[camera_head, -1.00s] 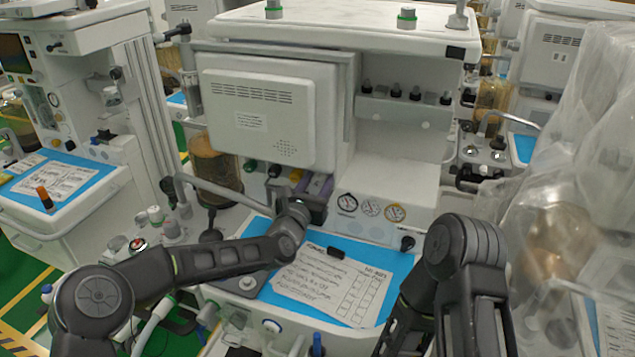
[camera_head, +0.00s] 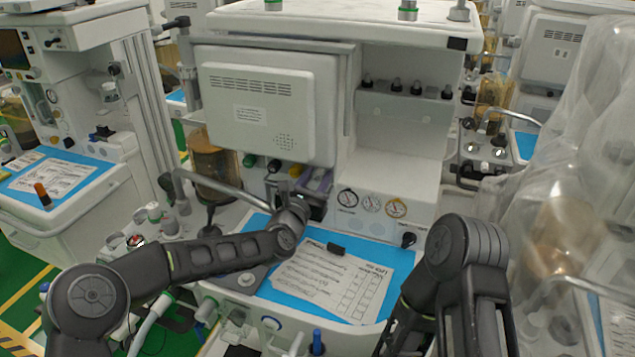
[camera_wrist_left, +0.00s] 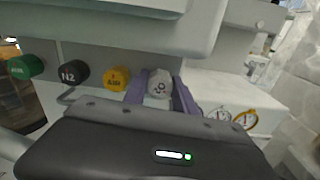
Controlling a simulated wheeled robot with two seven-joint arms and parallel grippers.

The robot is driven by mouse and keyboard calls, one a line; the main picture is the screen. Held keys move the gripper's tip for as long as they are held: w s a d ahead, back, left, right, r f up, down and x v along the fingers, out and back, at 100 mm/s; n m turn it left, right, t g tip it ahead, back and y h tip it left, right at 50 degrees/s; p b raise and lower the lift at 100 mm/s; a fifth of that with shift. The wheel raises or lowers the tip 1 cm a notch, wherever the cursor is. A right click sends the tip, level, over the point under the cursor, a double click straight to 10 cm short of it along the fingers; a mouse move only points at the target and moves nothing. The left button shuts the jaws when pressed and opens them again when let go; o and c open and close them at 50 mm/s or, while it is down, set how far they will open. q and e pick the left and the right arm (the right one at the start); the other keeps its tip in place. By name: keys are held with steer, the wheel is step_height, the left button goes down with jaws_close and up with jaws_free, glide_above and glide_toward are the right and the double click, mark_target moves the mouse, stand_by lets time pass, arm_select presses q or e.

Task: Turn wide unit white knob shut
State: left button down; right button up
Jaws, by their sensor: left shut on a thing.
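The white knob (camera_wrist_left: 159,84) is a round, ribbed knob with dark marks on its face, at the right end of a row of knobs under the monitor. My left gripper (camera_wrist_left: 160,95) has one purple finger on each side of it and is shut on it. In the head view my left gripper (camera_head: 316,184) reaches in under the monitor's lower right corner and hides the white knob. To its left are the yellow knob (camera_wrist_left: 117,78), the black knob (camera_wrist_left: 73,72) and the green knob (camera_wrist_left: 25,67). My right gripper is out of view; only its arm shows.
The monitor (camera_head: 262,112) hangs just above the knobs. A blue worktop (camera_head: 400,262) with paper sheets (camera_head: 335,283) lies below. A plastic-covered unit (camera_head: 570,200) stands at the right.

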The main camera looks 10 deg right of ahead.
arm_select(q)
steer(key=m+b, duration=0.2)
steer(key=b, duration=0.1)
steer(key=m+b, duration=0.2)
steer(key=b, duration=0.2)
steer(key=shift+f, duration=0.3)
steer(key=shift+r+m+b, duration=0.25)
steer(key=shift+m+b, duration=0.8)
steer(key=shift+m, duration=0.05)
steer(key=c, duration=1)
jaws_free()
steer(key=shift+s, duration=0.15)
steer(key=shift+b+v, duration=1.1)
steer(key=shift+v, duration=2.7)
